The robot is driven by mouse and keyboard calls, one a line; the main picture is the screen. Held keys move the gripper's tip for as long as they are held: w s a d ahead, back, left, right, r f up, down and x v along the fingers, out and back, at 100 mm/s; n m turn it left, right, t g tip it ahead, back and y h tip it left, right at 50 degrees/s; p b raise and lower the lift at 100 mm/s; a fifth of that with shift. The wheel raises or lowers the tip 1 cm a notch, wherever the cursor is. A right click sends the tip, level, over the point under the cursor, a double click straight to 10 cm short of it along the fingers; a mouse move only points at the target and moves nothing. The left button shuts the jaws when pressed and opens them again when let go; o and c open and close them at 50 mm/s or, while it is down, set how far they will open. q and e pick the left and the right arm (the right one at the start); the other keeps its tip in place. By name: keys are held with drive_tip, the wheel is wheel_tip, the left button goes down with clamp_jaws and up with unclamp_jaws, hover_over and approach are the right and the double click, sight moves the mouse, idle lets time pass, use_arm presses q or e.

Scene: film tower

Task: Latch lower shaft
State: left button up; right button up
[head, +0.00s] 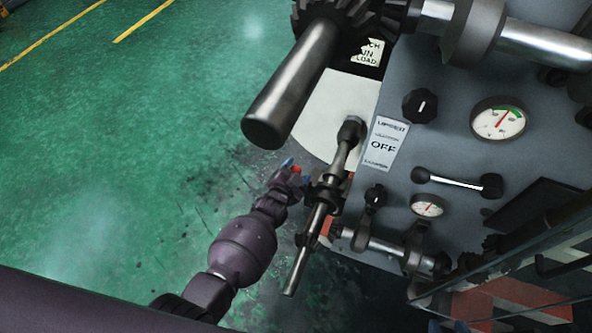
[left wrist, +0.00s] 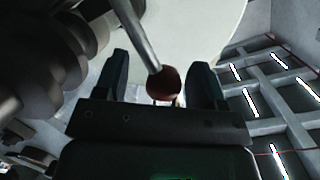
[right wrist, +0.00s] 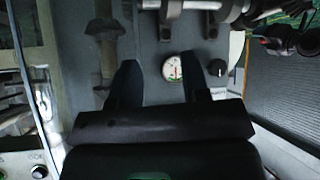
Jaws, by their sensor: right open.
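A lower shaft (head: 318,222) with dark collars slants down from the white disc (head: 325,112) on the machine's left side. A red ball knob (head: 296,169) shows beside it at my left gripper (head: 288,170). In the left wrist view the red knob (left wrist: 164,84) is on the end of a thin metal rod (left wrist: 138,32). It lies between the spread fingers of my left gripper (left wrist: 160,85), with gaps at both sides. My right gripper (right wrist: 165,85) is open and empty in its wrist view, facing the grey panel.
A thick dark shaft end (head: 290,85) juts out above. The grey panel (head: 450,85) bears gauges, a dark knob (head: 420,106), a handle (head: 457,182) and an OFF label (head: 384,146). A horizontal shaft (head: 385,246) runs below. The green floor (head: 120,150) at left is clear.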

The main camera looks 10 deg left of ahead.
use_arm(q)
drive_tip(key=shift+r, duration=0.15)
drive_tip(key=shift+s+a+r, duration=0.1)
drive_tip(key=shift+s+r, duration=0.15)
drive_tip(key=shift+s, duration=0.15)
drive_tip(key=p+v, duration=0.3)
drive_tip(key=v, duration=0.6)
drive_tip(key=shift+s, duration=0.45)
drive_tip(key=shift+a+f, duration=0.1)
drive_tip(key=shift+f, duration=0.1)
